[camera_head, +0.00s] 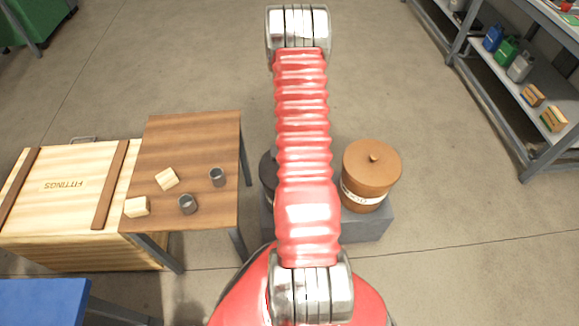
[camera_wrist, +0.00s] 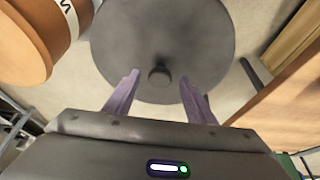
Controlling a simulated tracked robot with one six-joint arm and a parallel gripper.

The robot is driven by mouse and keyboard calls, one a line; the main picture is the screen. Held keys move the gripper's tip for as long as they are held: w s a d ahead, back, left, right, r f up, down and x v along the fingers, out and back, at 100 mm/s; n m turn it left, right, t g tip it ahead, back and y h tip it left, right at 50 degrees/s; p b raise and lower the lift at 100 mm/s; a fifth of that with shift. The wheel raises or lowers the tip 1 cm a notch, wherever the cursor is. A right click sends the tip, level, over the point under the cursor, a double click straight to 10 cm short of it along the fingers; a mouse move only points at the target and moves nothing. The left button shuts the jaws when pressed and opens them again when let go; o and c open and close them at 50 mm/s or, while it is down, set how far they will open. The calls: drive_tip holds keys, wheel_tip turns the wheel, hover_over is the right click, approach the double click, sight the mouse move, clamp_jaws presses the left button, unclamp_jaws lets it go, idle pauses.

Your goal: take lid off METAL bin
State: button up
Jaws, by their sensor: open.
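A round dark grey lid (camera_wrist: 165,35) with a small knob (camera_wrist: 159,76) fills the upper middle of the wrist view. In the head view only a dark edge of the grey bin (camera_head: 267,172) shows left of my arm; the arm hides the rest, and I see no label on it. My gripper (camera_wrist: 159,78) is open, its two purple-grey fingers pointing at the lid. The knob appears between the fingertips, with space on both sides; I cannot tell the height gap. In the head view my arm hides the gripper.
An orange-brown bin (camera_head: 371,165) with a knobbed lid and white label stands right on the grey plinth (camera_head: 378,222). A wooden table (camera_head: 205,135) with blocks and metal cups, and a FITTINGS crate (camera_head: 65,225), are left. Shelves (camera_head: 510,75) stand far right. Floor beyond is clear.

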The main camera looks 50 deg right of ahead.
idle(0.3)
clamp_jaws()
idle(0.5)
